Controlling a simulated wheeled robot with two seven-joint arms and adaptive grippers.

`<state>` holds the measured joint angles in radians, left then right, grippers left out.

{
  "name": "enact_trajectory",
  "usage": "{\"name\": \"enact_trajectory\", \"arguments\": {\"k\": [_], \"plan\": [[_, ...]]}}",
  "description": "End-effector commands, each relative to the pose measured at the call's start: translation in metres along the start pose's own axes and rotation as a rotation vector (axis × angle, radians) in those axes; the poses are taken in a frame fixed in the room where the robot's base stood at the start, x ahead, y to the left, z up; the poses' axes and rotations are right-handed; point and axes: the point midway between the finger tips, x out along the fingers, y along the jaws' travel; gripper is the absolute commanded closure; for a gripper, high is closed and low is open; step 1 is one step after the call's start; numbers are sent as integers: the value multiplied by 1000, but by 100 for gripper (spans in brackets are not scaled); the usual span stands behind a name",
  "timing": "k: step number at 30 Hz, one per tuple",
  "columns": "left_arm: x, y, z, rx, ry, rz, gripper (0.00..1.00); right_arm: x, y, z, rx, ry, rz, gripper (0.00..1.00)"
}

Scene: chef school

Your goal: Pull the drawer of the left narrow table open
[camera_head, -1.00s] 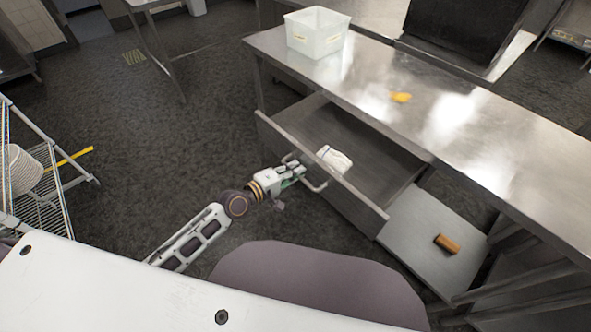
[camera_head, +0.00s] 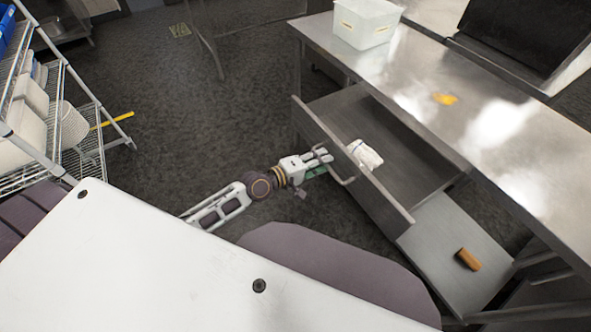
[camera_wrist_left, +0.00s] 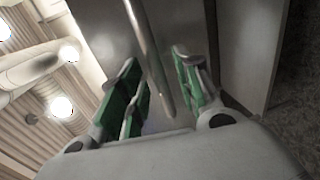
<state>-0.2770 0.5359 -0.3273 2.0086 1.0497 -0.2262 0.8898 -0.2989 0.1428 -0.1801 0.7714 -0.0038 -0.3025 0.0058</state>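The metal drawer (camera_head: 353,158) of the steel table (camera_head: 500,152) stands open and juts out from under the tabletop. A white packet (camera_head: 366,154) lies inside it. The drawer's bar handle (camera_head: 347,180) is on its outer front face. My left gripper (camera_head: 326,164) is at this handle. In the left wrist view the handle bar (camera_wrist_left: 150,62) runs between the two green-padded fingers of my left gripper (camera_wrist_left: 163,85). The fingers stand apart, with gaps beside the bar. My right gripper is out of view.
An orange-brown block (camera_head: 468,259) lies on the lower shelf (camera_head: 437,250). A wire rack (camera_head: 50,135) stands at the left. Dark floor (camera_head: 180,110) between is clear.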

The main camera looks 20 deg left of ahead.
Motion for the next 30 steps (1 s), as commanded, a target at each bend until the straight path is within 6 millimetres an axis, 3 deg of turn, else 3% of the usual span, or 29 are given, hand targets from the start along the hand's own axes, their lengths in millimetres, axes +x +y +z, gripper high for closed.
{"name": "enact_trajectory", "arguments": {"k": [30], "plan": [[-76, -1, 1, 1, -2, -3, 67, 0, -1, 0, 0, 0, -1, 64]]}}
